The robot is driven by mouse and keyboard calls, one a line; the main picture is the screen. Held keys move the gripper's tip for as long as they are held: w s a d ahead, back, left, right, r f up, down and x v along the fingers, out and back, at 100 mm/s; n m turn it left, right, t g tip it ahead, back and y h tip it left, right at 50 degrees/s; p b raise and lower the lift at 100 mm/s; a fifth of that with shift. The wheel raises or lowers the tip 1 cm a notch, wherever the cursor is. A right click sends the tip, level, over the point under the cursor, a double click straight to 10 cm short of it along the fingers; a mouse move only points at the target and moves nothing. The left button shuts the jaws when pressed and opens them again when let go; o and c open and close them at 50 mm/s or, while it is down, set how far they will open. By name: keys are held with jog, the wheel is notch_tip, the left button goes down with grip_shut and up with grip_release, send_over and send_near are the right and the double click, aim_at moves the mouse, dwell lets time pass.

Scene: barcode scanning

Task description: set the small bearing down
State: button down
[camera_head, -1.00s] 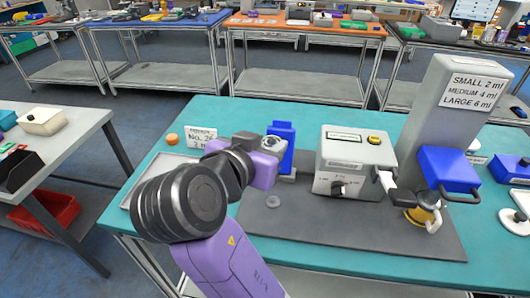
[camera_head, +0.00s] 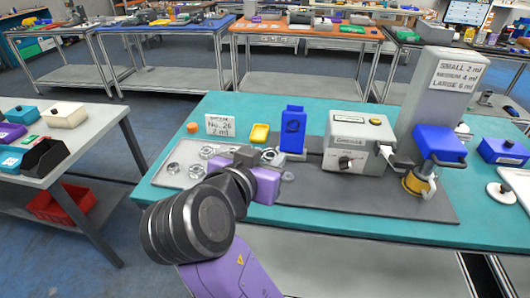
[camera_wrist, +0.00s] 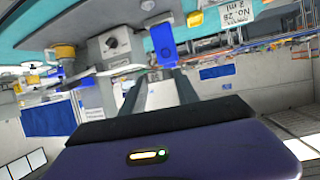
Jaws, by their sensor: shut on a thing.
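My gripper (camera_head: 266,160) is at the end of the purple arm, over the left part of the workbench, in front and to the left of the blue stand (camera_head: 293,130). Its jaws are shut on a small silvery ring, the small bearing (camera_head: 268,154), partly hidden by the gripper. In the wrist view the two fingers (camera_wrist: 158,88) point away from the camera, and the bearing cannot be made out between them. A shallow tray (camera_head: 160,180) with several silver bearings (camera_head: 196,170) lies left of the gripper.
A grey machine with a dial (camera_head: 345,160) stands right of the blue stand on a dark mat (camera_head: 400,205). A grey disc (camera_head: 288,177) lies on the mat near my gripper. The mat's front is clear.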

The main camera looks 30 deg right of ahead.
jog(key=s+f+n+t+y, duration=0.2)
jog(key=f+n+y, duration=0.2)
jog(key=f, duration=0.8)
jog(key=s+f+n+t+y, duration=0.2)
jog(key=f+n+y, duration=0.3)
jog(key=f, duration=0.7)
jog(key=shift+s+f+n+t+y, duration=0.35)
jog(key=shift+s+y, duration=0.15)
jog(key=shift+s, duration=0.35)
